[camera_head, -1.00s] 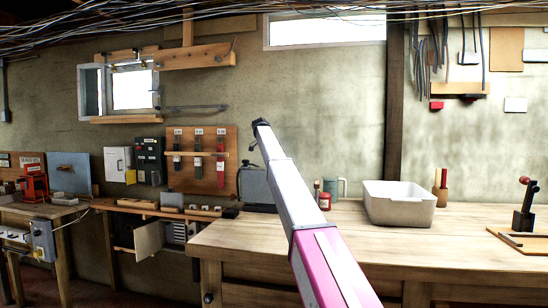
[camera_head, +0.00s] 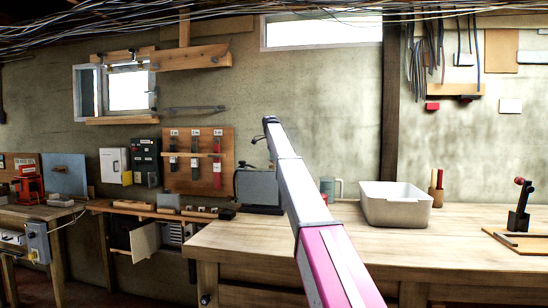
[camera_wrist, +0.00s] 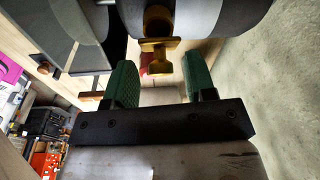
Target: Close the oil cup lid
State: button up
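In the wrist view, a brass oil cup (camera_wrist: 157,22) sits on a grey rounded metal body (camera_wrist: 206,15). A brass lid piece (camera_wrist: 158,57) with a flat tab sticks out from it toward my gripper; I cannot tell its exact angle. My gripper (camera_wrist: 160,70) has two green fingers spread wide apart, one on each side of the brass tab, with a gap on both sides. It is open and holds nothing. In the head view, a grey machine (camera_head: 256,187) stands at the back left of the bench, partly behind my arm. The oil cup and gripper fingers cannot be made out there.
The wooden bench (camera_head: 440,247) is mostly clear in front. A white bin (camera_head: 395,208), a grey-green mug (camera_head: 334,184) and a black stand with a red knob (camera_head: 519,215) are on it. A lower shelf with small blocks (camera_head: 160,206) lies to the left.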

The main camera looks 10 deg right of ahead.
notch_tip(320, 180, up, 11)
jog(key=a, duration=0.1)
jog(key=shift+a+f, duration=0.15)
jog(key=shift+a, duration=0.05)
dwell(0.5)
jog(key=shift+s, duration=0.15)
